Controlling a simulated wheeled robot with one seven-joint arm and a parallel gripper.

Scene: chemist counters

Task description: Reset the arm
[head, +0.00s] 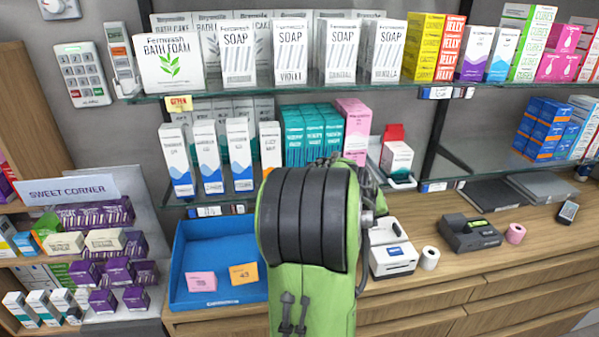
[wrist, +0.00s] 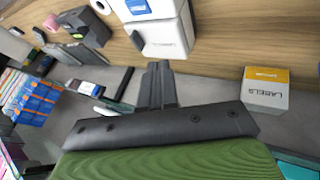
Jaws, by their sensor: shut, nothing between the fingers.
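My gripper (wrist: 157,85) shows in the wrist view with its two dark fingers together and nothing between them. Its fingertips are near a white box-shaped device on the wooden counter, and I cannot tell how far apart they are. In the head view my green and black arm rises in front of the counter and hides the gripper. It covers part of the lower shelf and the counter middle.
A blue tray (head: 219,292) with pink and orange cards lies left of my arm. A white printer (head: 392,258), a paper roll (head: 429,258) and a dark card terminal (head: 470,235) stand to the right. Glass shelves (head: 300,88) with boxes span the back. A labels box (wrist: 265,92) shows in the wrist view.

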